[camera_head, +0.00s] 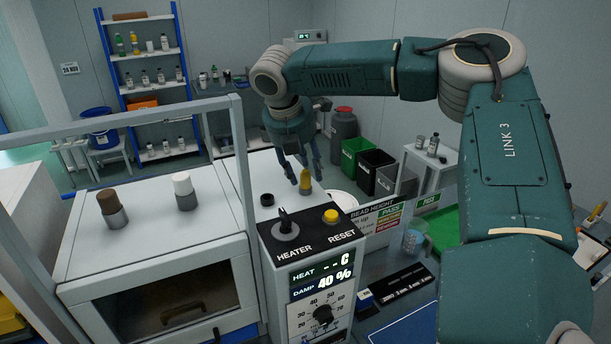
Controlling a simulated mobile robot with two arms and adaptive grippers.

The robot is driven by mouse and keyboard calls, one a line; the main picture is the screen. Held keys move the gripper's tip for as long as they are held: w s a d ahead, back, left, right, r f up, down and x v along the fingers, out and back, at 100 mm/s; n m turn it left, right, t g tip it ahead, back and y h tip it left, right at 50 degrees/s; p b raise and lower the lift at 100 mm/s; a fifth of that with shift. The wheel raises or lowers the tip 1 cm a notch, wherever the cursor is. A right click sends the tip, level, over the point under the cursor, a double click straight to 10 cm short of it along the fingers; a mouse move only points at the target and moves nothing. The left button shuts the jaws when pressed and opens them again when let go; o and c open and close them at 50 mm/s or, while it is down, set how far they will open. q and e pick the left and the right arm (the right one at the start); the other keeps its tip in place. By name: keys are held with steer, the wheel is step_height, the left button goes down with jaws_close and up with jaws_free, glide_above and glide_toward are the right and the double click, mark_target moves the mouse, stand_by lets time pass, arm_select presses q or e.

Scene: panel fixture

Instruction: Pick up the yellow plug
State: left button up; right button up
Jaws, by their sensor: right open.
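The yellow plug (305,178) stands upright on top of the white housing, behind the heater control panel. My right gripper (303,172) points down at the plug with its fingers apart. The fingertips are close to the plug's upper part; I cannot tell whether they touch it or are around it. A brown-topped plug (110,205) and a white-topped plug (184,190) stand on the box to the left. My left gripper is not in view.
A black round socket (267,200) sits left of the yellow plug. The HEATER knob (284,224) and a yellow RESET button (331,215) are in front. A grey frame (120,118) rises at left. Green, black and grey bins stand behind.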

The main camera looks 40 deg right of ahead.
steer(key=c, duration=0.3)
steer(key=shift+a, duration=0.1)
jaws_close()
steer(key=shift+r, duration=0.1)
steer(key=shift+r+b, duration=0.35)
steer(key=shift+r, duration=0.2)
step_height(320, 180, up, 8)
steer(key=b, duration=0.2)
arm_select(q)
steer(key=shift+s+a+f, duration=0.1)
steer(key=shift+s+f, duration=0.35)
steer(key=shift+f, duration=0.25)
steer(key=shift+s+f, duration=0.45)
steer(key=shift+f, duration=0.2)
arm_select(e)
step_height(320, 180, up, 11)
glide_above(304, 173)
steer(key=shift+f, duration=0.15)
